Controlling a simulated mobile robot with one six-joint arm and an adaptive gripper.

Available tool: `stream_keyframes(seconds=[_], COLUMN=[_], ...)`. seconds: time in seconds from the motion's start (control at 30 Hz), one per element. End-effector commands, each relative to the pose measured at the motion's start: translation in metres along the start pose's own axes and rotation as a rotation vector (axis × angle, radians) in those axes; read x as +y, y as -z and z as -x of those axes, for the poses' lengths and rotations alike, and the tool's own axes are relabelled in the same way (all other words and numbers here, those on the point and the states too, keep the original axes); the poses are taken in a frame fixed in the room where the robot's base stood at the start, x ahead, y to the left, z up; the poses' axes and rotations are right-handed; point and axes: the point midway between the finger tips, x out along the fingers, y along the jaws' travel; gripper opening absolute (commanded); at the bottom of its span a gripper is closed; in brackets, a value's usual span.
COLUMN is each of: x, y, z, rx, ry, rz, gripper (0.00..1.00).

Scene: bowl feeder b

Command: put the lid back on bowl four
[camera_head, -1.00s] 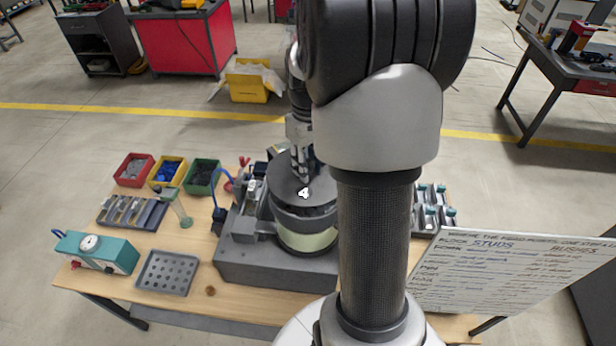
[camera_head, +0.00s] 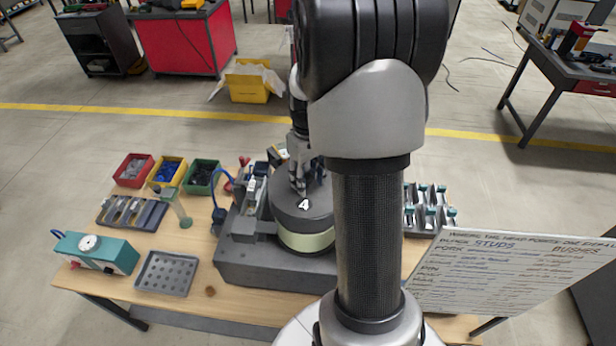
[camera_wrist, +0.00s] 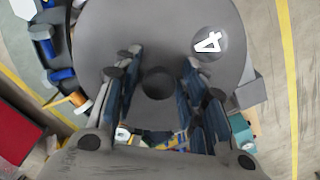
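Bowl four's grey lid (camera_head: 290,210), marked with a white 4, lies level on top of the bowl (camera_head: 305,241), which has a pale band. I see no gap between lid and bowl on the visible side. My gripper (camera_head: 301,188) points down at the middle of the lid. In the wrist view, the lid (camera_wrist: 110,35) fills the middle, and the fingers of my gripper (camera_wrist: 160,92) stand apart on either side of a round dark knob (camera_wrist: 158,83). A gap shows between knob and fingers. My arm hides the lid's right edge in the head view.
The bowl stands on a grey feeder base (camera_head: 270,266) on a wooden table (camera_head: 210,245). Red (camera_head: 134,170), yellow (camera_head: 168,172) and green (camera_head: 201,177) bins, a teal gauge box (camera_head: 96,252) and a perforated tray (camera_head: 166,273) are left. A whiteboard (camera_head: 510,275) stands right.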

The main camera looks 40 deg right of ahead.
Motion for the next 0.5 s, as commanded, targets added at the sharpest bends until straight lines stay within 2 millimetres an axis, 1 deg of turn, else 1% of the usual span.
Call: stream_keyframes(seconds=[0.37,0.47,0.5], x=[0.000,0.000,0.001], y=[0.000,0.001,0.001], z=[0.001,0.007,0.012], rx=[0.000,0.003,0.004], ry=[0.000,-0.001,-0.002], rz=[0.000,0.000,0.000], gripper=[0.45,0.45,0.45])
